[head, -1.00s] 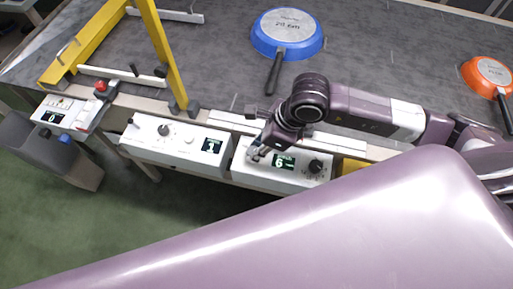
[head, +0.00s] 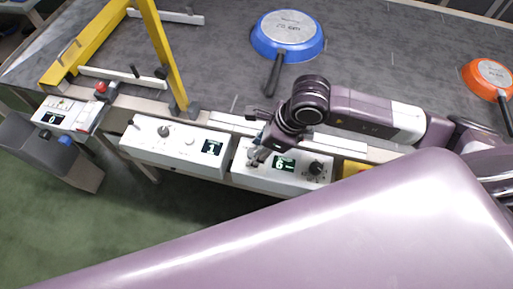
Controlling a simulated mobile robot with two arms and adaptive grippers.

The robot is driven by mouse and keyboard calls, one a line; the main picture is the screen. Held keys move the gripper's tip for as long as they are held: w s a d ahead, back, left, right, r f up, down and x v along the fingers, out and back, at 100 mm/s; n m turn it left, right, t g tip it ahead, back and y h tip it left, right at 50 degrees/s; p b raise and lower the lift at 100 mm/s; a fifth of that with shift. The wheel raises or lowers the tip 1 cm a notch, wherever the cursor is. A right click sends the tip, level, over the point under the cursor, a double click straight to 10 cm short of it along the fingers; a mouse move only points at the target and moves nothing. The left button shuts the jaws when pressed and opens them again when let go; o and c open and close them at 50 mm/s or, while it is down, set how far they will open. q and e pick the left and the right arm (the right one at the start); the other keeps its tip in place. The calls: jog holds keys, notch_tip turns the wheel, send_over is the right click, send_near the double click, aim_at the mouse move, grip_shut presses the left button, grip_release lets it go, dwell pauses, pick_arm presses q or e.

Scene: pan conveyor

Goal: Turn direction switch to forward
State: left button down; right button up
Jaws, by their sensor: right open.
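My right gripper (head: 256,153) reaches in from the right and is over the left end of the right-hand white control box (head: 286,182). Its fingers are open and close to the box top. This box has a dark display (head: 284,163) and a black knob (head: 317,168). Any switch at its left end is hidden by the gripper or too small to make out. The left white control box (head: 165,151) carries a black lever (head: 133,123), a knob (head: 164,131) and a display (head: 212,147). I cannot tell which control is the direction switch. My left gripper is not in view.
The grey conveyor (head: 380,50) lies behind the boxes. A blue pan (head: 288,35) and an orange pan (head: 489,77) lie on it. A yellow frame (head: 163,60) stands at the left.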

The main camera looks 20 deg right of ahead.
jog(key=v, duration=1.2)
